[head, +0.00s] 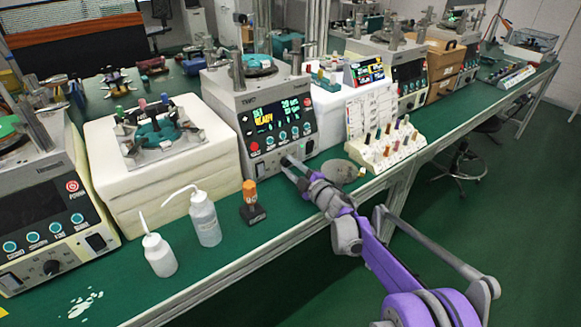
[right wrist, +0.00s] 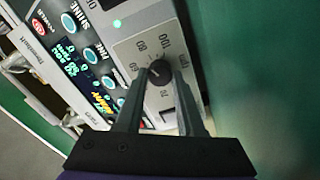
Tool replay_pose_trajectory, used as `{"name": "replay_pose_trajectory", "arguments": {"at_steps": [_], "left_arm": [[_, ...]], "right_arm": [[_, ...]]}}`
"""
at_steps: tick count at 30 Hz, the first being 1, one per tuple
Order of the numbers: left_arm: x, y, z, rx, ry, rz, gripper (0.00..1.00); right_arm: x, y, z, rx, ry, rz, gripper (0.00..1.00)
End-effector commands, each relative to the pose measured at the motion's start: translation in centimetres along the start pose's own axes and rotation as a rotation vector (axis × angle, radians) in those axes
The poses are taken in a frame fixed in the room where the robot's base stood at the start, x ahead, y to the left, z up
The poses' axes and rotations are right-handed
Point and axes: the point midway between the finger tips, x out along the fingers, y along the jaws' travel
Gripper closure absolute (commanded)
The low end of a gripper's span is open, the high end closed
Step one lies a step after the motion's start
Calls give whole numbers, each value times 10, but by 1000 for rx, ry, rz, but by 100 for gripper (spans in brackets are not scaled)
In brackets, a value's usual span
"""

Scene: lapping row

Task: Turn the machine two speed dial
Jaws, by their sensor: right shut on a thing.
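The machine (head: 277,100) in the middle of the head view is a grey lapping unit with a lit display and round teal buttons. Its black speed dial (right wrist: 158,72) sits on a grey panel with printed numbers around it, in the right wrist view. My right gripper (head: 286,162) reaches the lower right of the machine's front. In the right wrist view the two fingers (right wrist: 156,82) are shut on the dial, one on each side. In the head view the gripper mostly covers the dial. My left gripper is not in view.
Two white squeeze bottles (head: 205,220) and a small orange-topped item (head: 250,200) stand on the green bench left of my arm. A rack of coloured-handled tools (head: 385,150) is to the right. Another machine (head: 40,215) stands at the left edge.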

Motion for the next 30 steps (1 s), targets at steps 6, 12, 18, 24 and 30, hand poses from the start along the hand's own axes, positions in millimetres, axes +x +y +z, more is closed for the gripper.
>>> {"name": "replay_pose_trajectory", "arguments": {"at_steps": [6,12,18,24,30], "left_arm": [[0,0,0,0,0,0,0],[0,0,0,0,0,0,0],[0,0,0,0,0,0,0],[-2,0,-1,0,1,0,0],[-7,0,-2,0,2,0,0]], "right_arm": [[0,-1,0,-2,0,-1,100],[0,0,0,-2,0,0,33],[0,0,0,-1,0,0,33],[-13,1,1,-2,-1,1,33],[-52,2,0,-2,-2,1,33]]}}
